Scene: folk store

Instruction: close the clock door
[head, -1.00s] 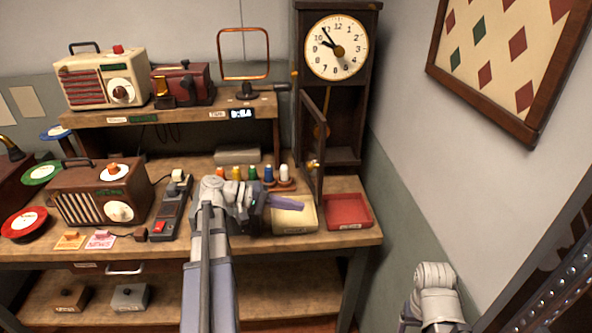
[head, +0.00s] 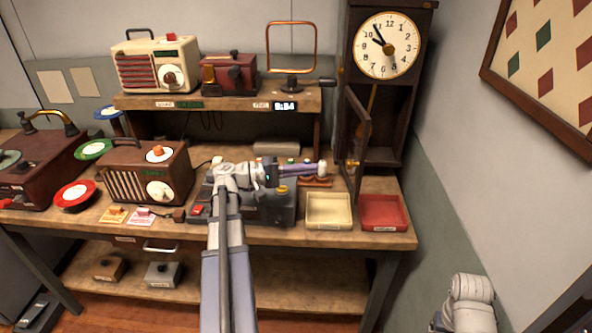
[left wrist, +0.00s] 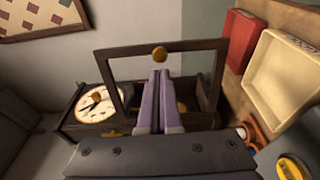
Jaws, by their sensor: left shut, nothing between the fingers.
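The tall dark clock (head: 388,45) stands at the back right of the bench, its white face at the top. My left gripper (head: 318,168) is shut and empty, pointing right toward the door, in front of the spools. My right gripper is out of view; only part of that arm shows.
A cream tray (head: 328,225) and a red tray (head: 383,226) lie at the bench's front right, below the door. A brown radio (head: 120,185) stands left of my arm. A shelf (head: 180,103) carries a cream radio (head: 157,63) and other devices. A wall borders the clock's right.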

